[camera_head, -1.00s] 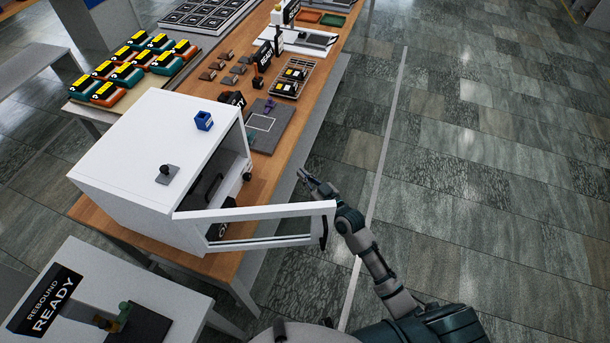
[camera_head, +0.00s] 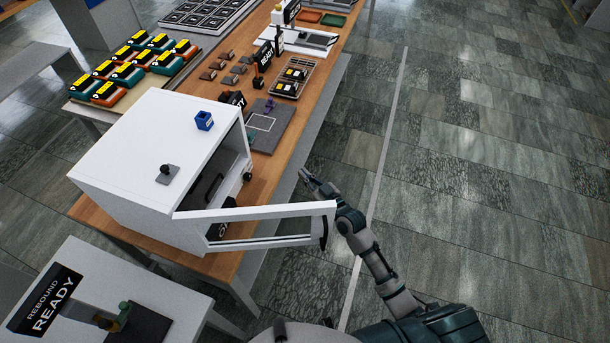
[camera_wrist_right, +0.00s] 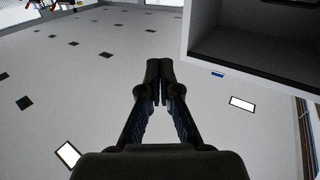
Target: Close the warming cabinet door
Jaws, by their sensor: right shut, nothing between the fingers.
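The white warming cabinet (camera_head: 135,165) stands on the near end of the wooden bench. Its door (camera_head: 270,212) is swung wide open and sticks out to the right past the bench edge. A dark handle (camera_head: 324,230) is at the door's free end. My right gripper (camera_head: 306,176) is shut and empty, just beyond the door's free end and clear of the cabinet opening. In the right wrist view its fingertips (camera_wrist_right: 159,64) meet with nothing between them; a pale box with a dark inside (camera_wrist_right: 255,45) shows at upper right. My left gripper is not in view.
A blue block (camera_head: 204,121) and a dark knob on a plate (camera_head: 167,173) sit on the cabinet top. A grey mat (camera_head: 268,125) and small parts lie on the bench behind it. A side table with a READY sign (camera_head: 45,302) is at lower left. Floor right of the bench is clear.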

